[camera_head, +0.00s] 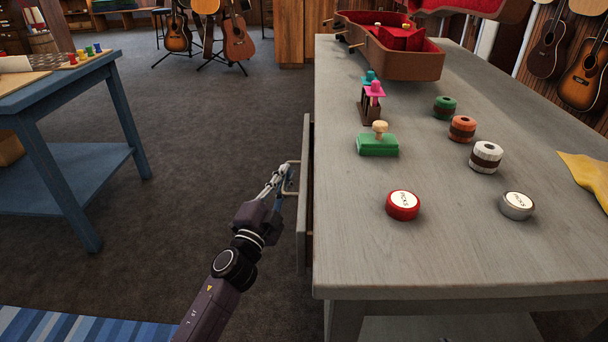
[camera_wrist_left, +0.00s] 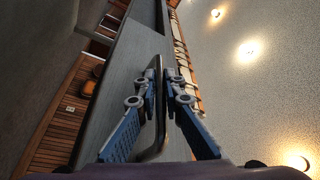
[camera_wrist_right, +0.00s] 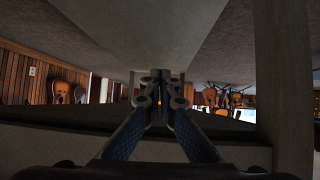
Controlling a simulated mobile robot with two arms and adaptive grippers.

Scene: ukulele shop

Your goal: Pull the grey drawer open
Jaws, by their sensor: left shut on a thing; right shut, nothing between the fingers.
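The grey drawer (camera_head: 304,238) is on the left side of the grey table (camera_head: 430,250). Its front stands a little out from the table, with a narrow dark gap behind it. My left gripper (camera_head: 284,176) is shut on the drawer's metal handle (camera_head: 292,162). In the left wrist view the handle (camera_wrist_left: 155,140) runs between the fingers (camera_wrist_left: 164,82), in front of the grey drawer front (camera_wrist_left: 133,65). My right gripper (camera_wrist_right: 160,78) shows only in the right wrist view, shut and empty, in a dim space beneath a pale surface.
A blue table (camera_head: 85,165) stands at left. Bare floor lies between the tables.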

